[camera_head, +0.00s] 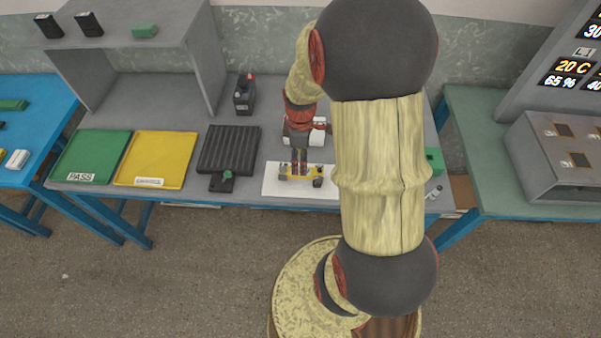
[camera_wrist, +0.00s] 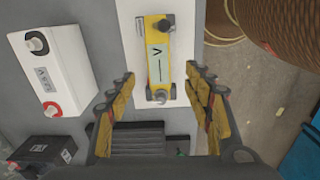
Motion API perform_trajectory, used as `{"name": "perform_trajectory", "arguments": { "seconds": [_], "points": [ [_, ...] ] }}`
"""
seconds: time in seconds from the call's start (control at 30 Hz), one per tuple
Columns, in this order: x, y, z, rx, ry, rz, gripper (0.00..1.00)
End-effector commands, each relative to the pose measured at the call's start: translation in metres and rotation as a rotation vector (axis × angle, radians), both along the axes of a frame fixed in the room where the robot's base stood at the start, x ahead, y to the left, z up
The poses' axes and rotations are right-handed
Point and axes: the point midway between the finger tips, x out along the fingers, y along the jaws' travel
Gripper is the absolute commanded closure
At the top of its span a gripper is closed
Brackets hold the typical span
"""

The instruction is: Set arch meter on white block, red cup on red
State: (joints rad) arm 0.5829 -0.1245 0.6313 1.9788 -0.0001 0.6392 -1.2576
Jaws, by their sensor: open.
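The yellow meter (camera_wrist: 158,55) has a pale dial marked V and a dark round end piece at each end; I cannot tell which cup is red. It lies on a white mat (camera_head: 272,182), and the head view shows it just below my gripper (camera_head: 298,163). The white block (camera_wrist: 52,70) is a white battery with a black-ringed terminal and a red-ringed terminal (camera_wrist: 52,110). It stands left of the meter in the wrist view; in the head view my arm partly hides it. My gripper (camera_wrist: 160,78) is open, its fingers on either side of the meter's near end, apart from it.
A black ribbed rack (camera_head: 228,150), a yellow tray (camera_head: 155,160) and a green PASS tray (camera_head: 92,157) lie left of the mat. A black battery (camera_head: 243,96) stands behind the rack. A green box (camera_head: 434,160) is at the right. A grey shelf (camera_head: 150,45) stands behind the trays.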

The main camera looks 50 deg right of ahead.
Motion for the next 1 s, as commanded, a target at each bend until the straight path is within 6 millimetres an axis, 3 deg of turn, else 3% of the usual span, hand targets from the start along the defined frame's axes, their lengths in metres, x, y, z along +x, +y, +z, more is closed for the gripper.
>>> {"name": "perform_trajectory", "arguments": {
  "seconds": [0.17, 0.47, 0.73, 1.0],
  "points": [
    [-0.005, -0.008, -0.024, 0.011, 0.017, 0.031, 0.48],
    [-0.003, -0.007, -0.049, 0.010, 0.016, 0.032, 0.48],
    [0.001, -0.003, -0.087, 0.011, 0.017, 0.032, 0.48],
    [0.001, -0.004, -0.092, 0.009, 0.014, 0.031, 0.48]
  ]
}}
